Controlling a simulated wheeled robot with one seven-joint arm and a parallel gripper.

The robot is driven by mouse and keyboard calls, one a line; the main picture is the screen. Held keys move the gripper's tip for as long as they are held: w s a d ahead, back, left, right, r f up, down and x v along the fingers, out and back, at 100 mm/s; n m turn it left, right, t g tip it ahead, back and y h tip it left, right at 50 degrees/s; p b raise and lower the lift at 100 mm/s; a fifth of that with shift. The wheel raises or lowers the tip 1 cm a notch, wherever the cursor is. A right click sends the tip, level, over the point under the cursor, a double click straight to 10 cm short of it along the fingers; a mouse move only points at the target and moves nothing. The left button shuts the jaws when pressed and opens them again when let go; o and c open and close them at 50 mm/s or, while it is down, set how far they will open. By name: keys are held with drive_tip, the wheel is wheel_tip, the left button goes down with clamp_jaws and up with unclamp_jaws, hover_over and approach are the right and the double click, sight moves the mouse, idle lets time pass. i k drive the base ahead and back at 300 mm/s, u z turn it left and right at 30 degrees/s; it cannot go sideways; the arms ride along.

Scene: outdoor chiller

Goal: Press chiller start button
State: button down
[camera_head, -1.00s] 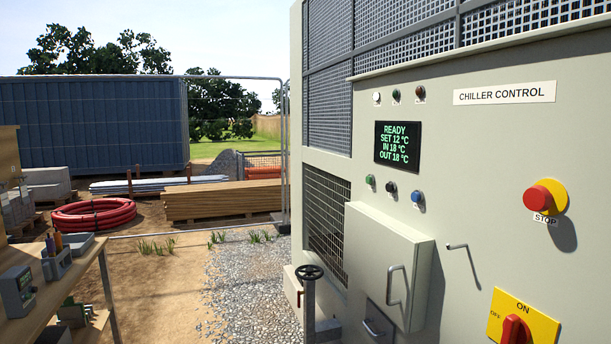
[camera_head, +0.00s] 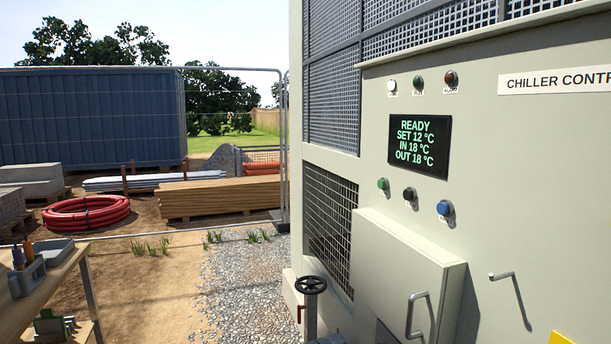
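The chiller control panel (camera_head: 540,180) fills the right of the head view. A green button (camera_head: 382,184) sits below the display, at the left of a row with a black button (camera_head: 409,194) and a blue button (camera_head: 444,208). The small labels under these buttons are too small to read. The display (camera_head: 419,146) reads READY, SET 12 °C, IN 18 °C, OUT 18 °C. Of three lamps above it, the white lamp (camera_head: 392,85) looks lit. My gripper and arm are not in view.
A box with a handle (camera_head: 405,270) juts out below the buttons, and a bent lever (camera_head: 503,275) sticks out to its right. A handwheel (camera_head: 311,285) stands at the panel's left foot. A workbench (camera_head: 50,290) is at lower left. Gravel and sand between are open.

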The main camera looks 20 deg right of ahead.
sight(381, 183)
drive_tip(key=z, duration=0.45)
drive_tip(key=i, duration=1.25)
drive_tip(key=z, duration=0.9)
